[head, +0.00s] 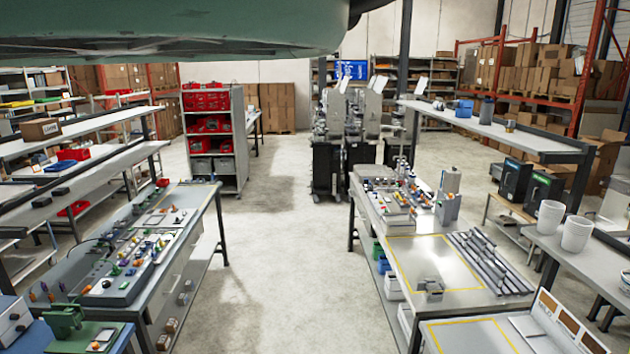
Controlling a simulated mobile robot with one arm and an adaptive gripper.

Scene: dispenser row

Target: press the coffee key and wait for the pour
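Two black box-shaped machines, one with a blue-marked front (514,179) and one with a green-marked front (542,192), stand on a low stand at the right. They look like dispensers, but I cannot tell which has a coffee key; no key or pour can be made out. Two white cup-shaped containers, one farther (550,217) and one nearer (577,234), stand on the grey counter at the right edge. A panel with brown labels (565,324) is at the bottom right; its text is too small to read. My gripper is not in view.
A workbench with a yellow-outlined area (435,262) stands right of centre. A workbench with small coloured parts (205,212) stands at the left. The concrete floor (285,250) between them is clear. A shelf cart with red bins (230,175) and dark machines (327,170) stand farther back.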

